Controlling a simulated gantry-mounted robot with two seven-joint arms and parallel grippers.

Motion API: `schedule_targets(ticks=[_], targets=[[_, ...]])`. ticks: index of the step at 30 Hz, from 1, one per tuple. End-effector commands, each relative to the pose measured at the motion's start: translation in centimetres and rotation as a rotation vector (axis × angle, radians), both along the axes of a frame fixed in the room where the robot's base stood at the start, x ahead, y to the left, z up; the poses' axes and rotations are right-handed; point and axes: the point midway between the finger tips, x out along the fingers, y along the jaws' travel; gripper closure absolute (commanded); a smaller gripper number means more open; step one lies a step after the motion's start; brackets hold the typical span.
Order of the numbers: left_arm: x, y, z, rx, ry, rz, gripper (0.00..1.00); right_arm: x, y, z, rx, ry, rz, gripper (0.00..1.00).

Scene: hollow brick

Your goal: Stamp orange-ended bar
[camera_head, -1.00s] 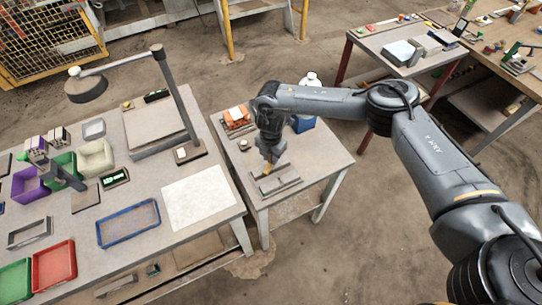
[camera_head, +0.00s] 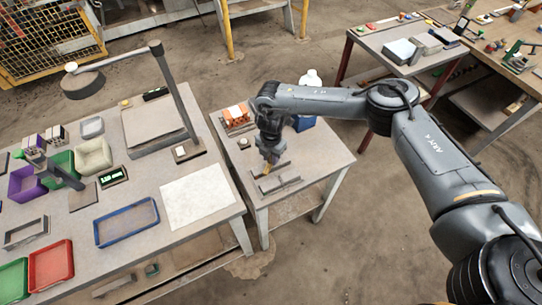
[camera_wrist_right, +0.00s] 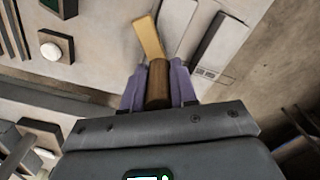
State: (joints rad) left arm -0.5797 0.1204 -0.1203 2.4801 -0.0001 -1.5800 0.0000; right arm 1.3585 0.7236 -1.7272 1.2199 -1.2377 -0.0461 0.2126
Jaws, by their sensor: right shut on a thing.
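My right gripper (camera_head: 270,157) is low over the small middle table (camera_head: 320,160). In the right wrist view its purple fingers (camera_wrist_right: 158,85) are shut on a brown, round, handle-like piece (camera_wrist_right: 158,78). A flat yellow-orange piece (camera_wrist_right: 148,38) lies just beyond it; I cannot tell whether they touch or are joined. Pale grey bars (camera_wrist_right: 178,25) and (camera_wrist_right: 218,45) lie beside it, to the right in that view. The bars also show in the head view (camera_head: 279,185), just in front of the gripper. I cannot tell which end is orange. My left gripper is not seen.
An orange block rack (camera_head: 237,116) stands at the small table's back left. A white-topped bottle (camera_head: 313,77) and a blue item (camera_head: 304,123) are behind my right arm. The left bench holds a blue tray (camera_head: 127,223), coloured bins and a lamp (camera_head: 82,84). The small table's right side is clear.

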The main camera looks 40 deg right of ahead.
Motion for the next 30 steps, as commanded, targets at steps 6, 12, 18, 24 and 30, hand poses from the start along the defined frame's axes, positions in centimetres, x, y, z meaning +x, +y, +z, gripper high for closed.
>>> schedule_targets(ticks=[6, 12, 18, 24, 30], targets=[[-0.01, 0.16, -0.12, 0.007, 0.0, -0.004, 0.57, 0.03, 0.02, -0.18, 0.0, -0.001, 0.0, 0.92], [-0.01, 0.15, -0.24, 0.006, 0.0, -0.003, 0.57, 0.03, 0.02, -0.42, 0.0, 0.0, 0.0, 0.92], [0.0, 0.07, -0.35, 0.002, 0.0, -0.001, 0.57, 0.02, 0.02, -0.67, 0.0, 0.0, 0.0, 0.92], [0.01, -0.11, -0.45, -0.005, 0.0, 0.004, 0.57, 0.02, 0.01, -0.91, 0.0, 0.0, 0.0, 0.92], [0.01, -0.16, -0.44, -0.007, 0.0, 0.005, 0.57, 0.03, 0.01, -0.93, 0.0, 0.0, 0.0, 0.92]])
